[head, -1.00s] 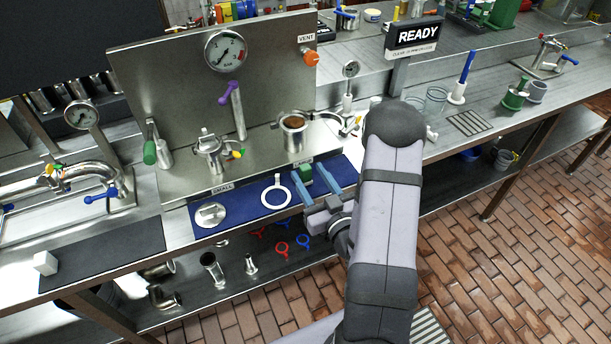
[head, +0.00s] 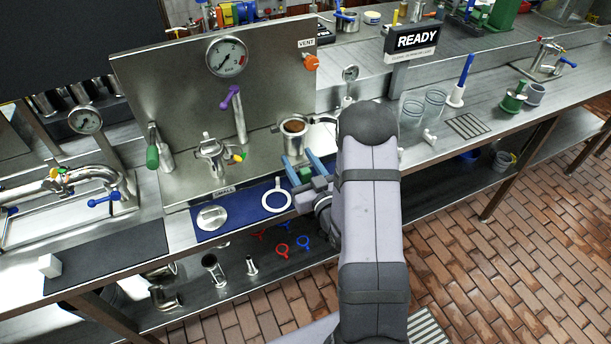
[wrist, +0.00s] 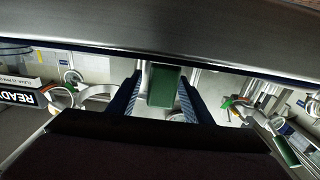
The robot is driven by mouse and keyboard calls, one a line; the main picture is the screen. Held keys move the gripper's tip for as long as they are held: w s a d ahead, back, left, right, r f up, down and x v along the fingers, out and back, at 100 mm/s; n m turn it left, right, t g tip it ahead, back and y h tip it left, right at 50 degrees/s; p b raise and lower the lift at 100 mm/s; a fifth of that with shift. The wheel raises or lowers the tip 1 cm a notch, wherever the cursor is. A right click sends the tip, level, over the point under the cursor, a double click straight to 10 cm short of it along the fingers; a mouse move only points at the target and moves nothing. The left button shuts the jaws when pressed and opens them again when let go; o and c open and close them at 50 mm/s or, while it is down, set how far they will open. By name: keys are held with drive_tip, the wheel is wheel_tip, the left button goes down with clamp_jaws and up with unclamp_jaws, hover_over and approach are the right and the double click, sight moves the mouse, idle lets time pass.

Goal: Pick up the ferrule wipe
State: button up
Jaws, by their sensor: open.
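No thing in view is marked as the ferrule wipe, and I cannot tell for sure which it is. In the wrist view the green block (wrist: 166,87) shows between the open fingers (wrist: 160,92). I cannot tell whether they touch it.
A white ring tool (head: 277,200) and a round metal disc (head: 212,217) lie on the blue mat, left of my gripper. A metal cup with brown contents (head: 294,132) stands just behind the fingers. The steel panel (head: 150,90) with a gauge rises behind.

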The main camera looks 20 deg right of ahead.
drive_tip(key=c, duration=1.1)
drive_tip(key=shift+r, duration=0.15)
drive_tip(key=shift+c, duration=0.2)
drive_tip(key=shift+r, duration=4.9)
